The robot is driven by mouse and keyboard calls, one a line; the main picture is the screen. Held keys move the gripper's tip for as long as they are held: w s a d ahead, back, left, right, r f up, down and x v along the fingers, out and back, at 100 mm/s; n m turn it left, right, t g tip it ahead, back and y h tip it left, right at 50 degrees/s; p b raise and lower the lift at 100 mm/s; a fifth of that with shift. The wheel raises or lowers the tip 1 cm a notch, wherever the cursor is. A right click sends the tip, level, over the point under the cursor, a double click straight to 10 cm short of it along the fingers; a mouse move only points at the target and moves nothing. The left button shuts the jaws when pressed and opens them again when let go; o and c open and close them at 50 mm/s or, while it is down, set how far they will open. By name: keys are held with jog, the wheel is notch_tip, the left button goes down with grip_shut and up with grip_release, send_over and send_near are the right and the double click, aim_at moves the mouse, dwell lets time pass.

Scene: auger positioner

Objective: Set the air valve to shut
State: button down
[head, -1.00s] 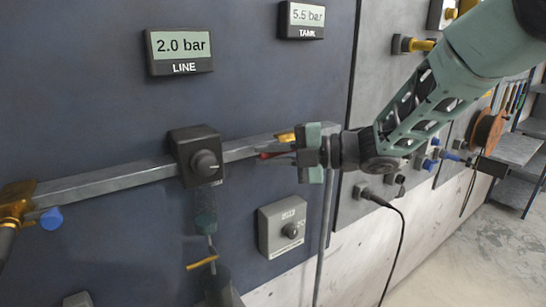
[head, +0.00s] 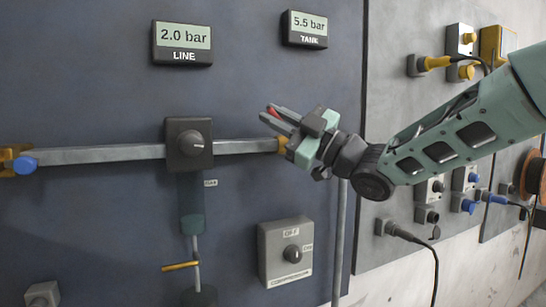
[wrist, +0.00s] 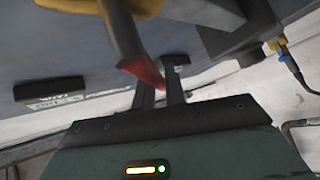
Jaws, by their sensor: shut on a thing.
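The air valve is a yellow fitting (head: 281,145) at the right end of the grey line pipe, mostly hidden behind my gripper in the head view. Its red handle (head: 271,112) shows between my fingers. In the wrist view the red part (wrist: 148,74) reaches down between the two dark fingers, with yellow fitting (wrist: 196,9) above. My gripper (head: 280,117) is shut on the red handle, its fingers pointing up and left, above the pipe's level. The handle's exact angle is hard to tell. The LINE display (head: 183,43) reads 2.0 bar.
The TANK display (head: 305,29) reads 5.5 bar. A black regulator knob (head: 191,144) sits mid-pipe, with a blue-handled yellow fitting (head: 22,164) at far left. A compressor switch box (head: 286,251) is below my gripper. Cabled sockets (head: 395,229) are at right.

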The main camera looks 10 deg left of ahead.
jog(key=m+t+b, duration=0.2)
jog(key=w+d+m+t+b, duration=0.1)
jog(key=m+t+b, duration=0.1)
jog(key=b, duration=0.1)
jog(key=d+m+t+b, duration=0.1)
jog(key=m+b, duration=0.1)
jog(key=m, duration=0.1)
jog(key=shift+w+d+r+t, duration=0.1)
jog(key=shift+w+r+t, duration=0.2)
jog(key=shift+t, duration=0.1)
jog(key=m+t+h+b, duration=0.1)
jog(key=m+t+b, duration=0.1)
jog(key=w+d+m+t+h+b, duration=0.1)
jog(key=m+t+b, duration=0.1)
jog(key=m, duration=0.1)
jog(key=d+r+m+t+h+b, duration=0.1)
jog(key=m+t+b, duration=0.1)
jog(key=m, duration=0.1)
jog(key=shift+w+d+t, duration=0.1)
jog(key=shift+w+t, duration=0.15)
jog(key=shift+t, duration=0.15)
jog(key=shift+r+m+h, duration=0.1)
jog(key=shift+m+h, duration=0.2)
jog(key=c, duration=1.5)
grip_release()
jog(key=shift+o, duration=0.2)
jog(key=b+v, duration=0.5)
jog(key=v, duration=1.2)
jog(key=shift+f, duration=0.25)
jog(key=shift+f, duration=0.1)
